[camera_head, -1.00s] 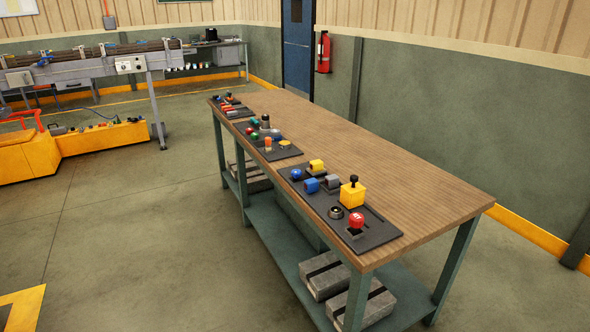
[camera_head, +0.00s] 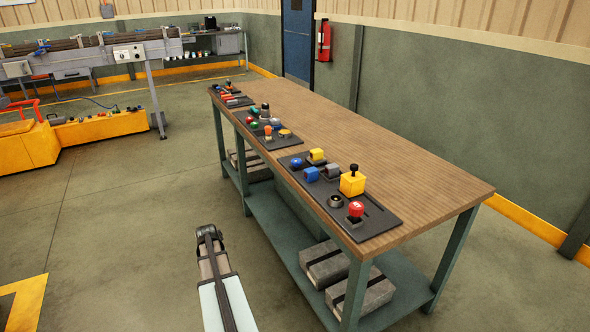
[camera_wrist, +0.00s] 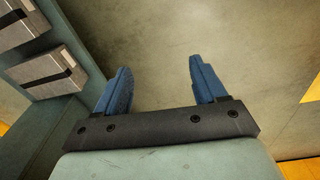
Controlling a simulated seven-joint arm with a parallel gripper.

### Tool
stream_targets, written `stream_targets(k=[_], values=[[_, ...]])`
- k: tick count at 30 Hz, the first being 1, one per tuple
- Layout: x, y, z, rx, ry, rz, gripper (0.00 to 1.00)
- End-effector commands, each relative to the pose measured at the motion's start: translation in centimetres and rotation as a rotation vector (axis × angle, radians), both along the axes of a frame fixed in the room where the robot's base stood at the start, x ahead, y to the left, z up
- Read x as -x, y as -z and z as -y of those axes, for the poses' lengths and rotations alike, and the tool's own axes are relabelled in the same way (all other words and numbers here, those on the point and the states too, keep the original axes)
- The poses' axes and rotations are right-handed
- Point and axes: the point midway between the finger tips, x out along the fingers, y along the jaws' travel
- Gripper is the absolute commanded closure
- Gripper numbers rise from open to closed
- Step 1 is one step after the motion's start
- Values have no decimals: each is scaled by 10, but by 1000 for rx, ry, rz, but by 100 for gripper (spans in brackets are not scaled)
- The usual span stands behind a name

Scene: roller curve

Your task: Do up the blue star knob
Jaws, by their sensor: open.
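A small round blue knob (camera_head: 296,162) sits at the left of the near black panel on the wooden workbench. It is too small to make out whether it is star-shaped. No knob shows in the wrist view. In the head view, part of my arm (camera_head: 220,290) is left of the bench, apart from it.
The near panel also bears a yellow box (camera_head: 352,183), a red button (camera_head: 356,209) and a dark ring (camera_head: 335,201). Grey boxes (camera_head: 360,292) lie on the lower shelf and show at the wrist view's left. The benchtop (camera_head: 400,165) right of the panels is clear.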

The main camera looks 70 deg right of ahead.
Motion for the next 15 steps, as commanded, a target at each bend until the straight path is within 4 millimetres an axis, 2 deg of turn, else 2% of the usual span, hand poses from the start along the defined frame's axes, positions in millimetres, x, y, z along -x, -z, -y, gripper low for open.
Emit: stream_targets(k=[1, 3, 11, 15], values=[[-2, -15, 32, 23, 26, 12, 29], [2, -37, 67, 50, 57, 22, 29], [28, -127, 193, 146, 145, 36, 29], [49, -184, 257, 193, 166, 27, 29]])
